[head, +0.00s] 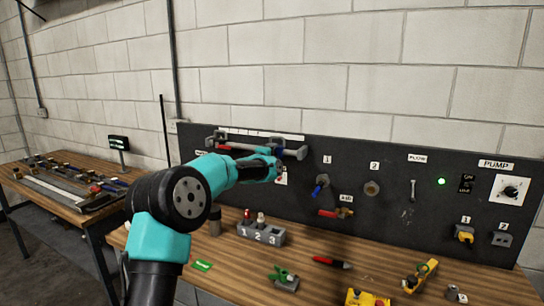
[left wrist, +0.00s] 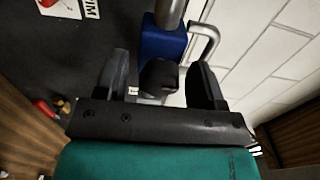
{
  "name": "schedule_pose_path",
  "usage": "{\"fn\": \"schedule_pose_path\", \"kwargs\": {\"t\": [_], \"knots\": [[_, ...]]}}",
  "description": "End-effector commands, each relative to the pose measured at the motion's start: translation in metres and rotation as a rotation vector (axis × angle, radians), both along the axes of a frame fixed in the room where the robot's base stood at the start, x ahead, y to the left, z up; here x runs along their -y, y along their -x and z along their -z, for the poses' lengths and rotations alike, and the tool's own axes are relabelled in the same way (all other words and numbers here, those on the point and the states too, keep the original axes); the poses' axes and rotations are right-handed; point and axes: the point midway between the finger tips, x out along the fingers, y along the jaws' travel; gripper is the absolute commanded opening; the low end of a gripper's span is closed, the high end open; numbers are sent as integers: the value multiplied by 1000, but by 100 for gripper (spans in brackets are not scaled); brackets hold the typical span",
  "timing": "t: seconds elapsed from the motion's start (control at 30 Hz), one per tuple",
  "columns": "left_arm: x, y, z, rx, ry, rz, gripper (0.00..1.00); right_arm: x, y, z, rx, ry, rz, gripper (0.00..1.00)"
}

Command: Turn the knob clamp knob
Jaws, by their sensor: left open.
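A dark rounded knob (left wrist: 158,76) sits below a blue block (left wrist: 163,40) in the left wrist view. A grey rod runs up from the block, and a bent grey bar (left wrist: 204,42) is beside it. My left gripper (head: 274,166) is at the black wall panel, at the right end of the rail fixture. Its two fingers are open, one on each side of the knob, with gaps visible. In the head view my gripper hides the knob. My right gripper is in neither view.
The black panel (head: 390,220) carries a blue-handled valve (head: 320,185), a round fitting (head: 371,188) and a pump dial (head: 510,191). On the wooden bench stand a numbered grey block (head: 262,235), a green clamp (head: 284,278), a red marker (head: 331,262) and yellow tools.

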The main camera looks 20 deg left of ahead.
Motion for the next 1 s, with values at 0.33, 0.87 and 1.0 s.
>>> {"fn": "schedule_pose_path", "kwargs": {"t": [0.33,0.87,1.0], "knots": [[0,0,0,0,0,0,35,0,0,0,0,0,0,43],[0,0,0,-1,26,0,14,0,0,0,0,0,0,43],[0,0,0,-4,73,0,14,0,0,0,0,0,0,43]]}}
